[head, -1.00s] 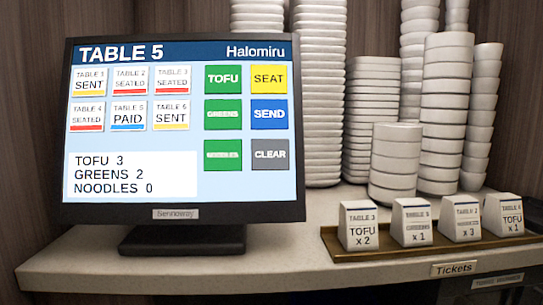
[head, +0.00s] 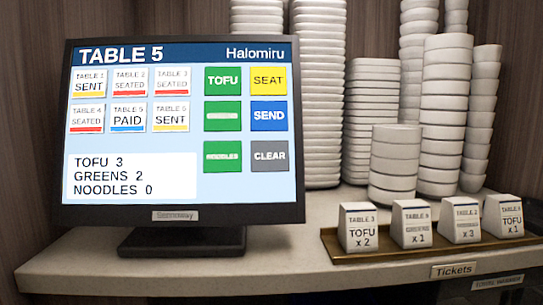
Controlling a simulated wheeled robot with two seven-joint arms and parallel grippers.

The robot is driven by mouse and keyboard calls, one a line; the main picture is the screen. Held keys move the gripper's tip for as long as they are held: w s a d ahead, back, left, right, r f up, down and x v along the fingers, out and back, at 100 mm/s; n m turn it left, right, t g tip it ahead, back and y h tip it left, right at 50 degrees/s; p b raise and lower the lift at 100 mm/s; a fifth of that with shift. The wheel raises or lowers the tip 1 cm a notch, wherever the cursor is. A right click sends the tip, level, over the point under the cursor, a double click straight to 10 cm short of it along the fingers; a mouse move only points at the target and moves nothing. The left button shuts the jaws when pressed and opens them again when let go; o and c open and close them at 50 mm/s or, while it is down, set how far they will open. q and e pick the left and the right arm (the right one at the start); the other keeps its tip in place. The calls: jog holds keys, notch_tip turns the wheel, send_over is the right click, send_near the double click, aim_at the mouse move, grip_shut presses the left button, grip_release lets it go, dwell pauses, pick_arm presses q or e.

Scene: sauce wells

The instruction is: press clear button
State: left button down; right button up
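The grey CLEAR button (head: 269,156) is at the lower right of the lit touchscreen (head: 182,130), below the blue SEND button (head: 269,116) and the yellow SEAT button (head: 268,81). The screen is headed TABLE 5. Its list panel (head: 131,175) reads TOFU 3, GREENS 2, NOODLES 0. The TABLE 5 tile (head: 128,114) reads PAID. Green buttons, including TOFU (head: 222,81), stand in a column left of CLEAR. Neither of my grippers is in view.
The screen stands on a pale counter (head: 290,255). A brown tray (head: 375,249) with several ticket blocks sits at the right, above a Tickets label (head: 453,270). Tall stacks of white bowls (head: 446,110) stand behind it. The space before the screen is clear.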

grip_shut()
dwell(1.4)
